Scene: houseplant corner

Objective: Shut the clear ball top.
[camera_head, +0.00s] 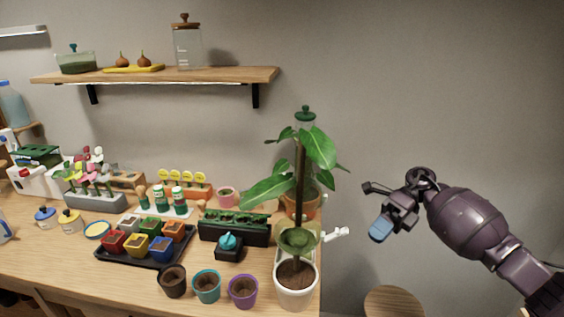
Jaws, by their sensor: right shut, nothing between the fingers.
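A green, moss-filled half ball (298,239) sits around the brown stem (298,185) of the tall leafy plant in a white pot (295,294). Its moss lies open to view from above. A small white piece (335,235) sticks out to its right, past the table edge; I cannot tell if it belongs to the ball. The clear top does not show distinctly. My right gripper (380,230), with blue fingertips, is shut and empty, in the air right of the white piece and apart from it. My left gripper is out of view.
Empty-plant pots, including a purple pot (242,291) and a teal pot (207,286), stand left of the white pot. A black planter (234,228) stands behind them. Broad leaves (268,192) overhang the ball. Right of the table is open air, with a round wooden top (393,302) low down.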

